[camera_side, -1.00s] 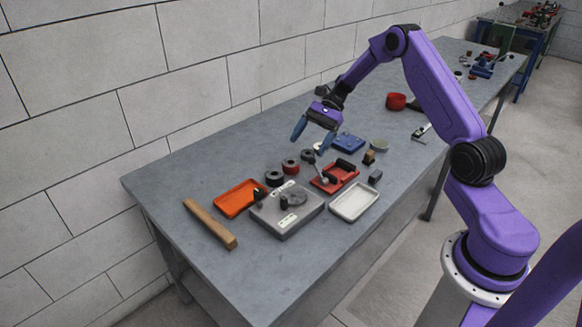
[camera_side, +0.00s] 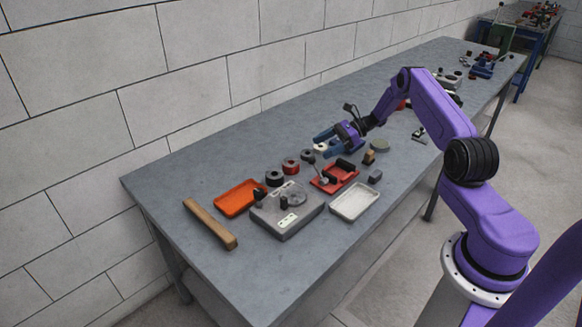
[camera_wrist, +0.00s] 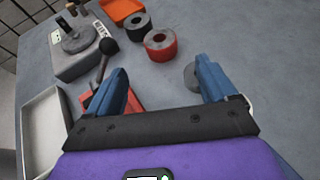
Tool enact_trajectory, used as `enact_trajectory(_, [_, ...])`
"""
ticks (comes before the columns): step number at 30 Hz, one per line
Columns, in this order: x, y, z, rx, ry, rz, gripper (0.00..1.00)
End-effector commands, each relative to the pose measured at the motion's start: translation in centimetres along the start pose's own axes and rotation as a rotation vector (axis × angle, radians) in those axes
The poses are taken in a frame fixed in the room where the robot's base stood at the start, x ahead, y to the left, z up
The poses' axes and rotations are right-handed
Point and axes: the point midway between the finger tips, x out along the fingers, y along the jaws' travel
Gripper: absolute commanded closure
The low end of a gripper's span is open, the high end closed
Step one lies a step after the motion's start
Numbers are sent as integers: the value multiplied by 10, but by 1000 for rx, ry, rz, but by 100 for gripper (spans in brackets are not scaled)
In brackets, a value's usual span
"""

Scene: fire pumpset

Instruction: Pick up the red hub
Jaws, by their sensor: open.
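The red hub (camera_side: 290,167) is a short upright ring with a dark centre, standing on the grey bench in a row of similar hubs. In the wrist view the red hub (camera_wrist: 161,46) lies ahead of the gap between my fingers. My gripper (camera_side: 321,145) is open and empty, tilted low over the bench, to the right of and behind the red hub in the side view. In the wrist view my gripper's (camera_wrist: 163,66) two blue fingers are spread apart, and neither touches the red hub.
A black hub (camera_wrist: 138,26) stands beside the red hub; a grey hub (camera_wrist: 191,76) sits close by my right-hand finger. A red tray (camera_side: 325,187) with a black-knobbed lever is near. A grey fixture (camera_side: 285,222), orange tray (camera_side: 232,204) and white tray (camera_side: 352,211) lie around.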

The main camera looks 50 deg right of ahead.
Motion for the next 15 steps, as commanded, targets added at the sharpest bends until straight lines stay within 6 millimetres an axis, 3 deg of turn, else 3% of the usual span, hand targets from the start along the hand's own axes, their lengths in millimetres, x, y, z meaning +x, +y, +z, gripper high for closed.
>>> enact_trajectory(6, [37,0,0,0,1,2,15])
enact_trajectory(15, [54,0,0,-2,1,2,15])
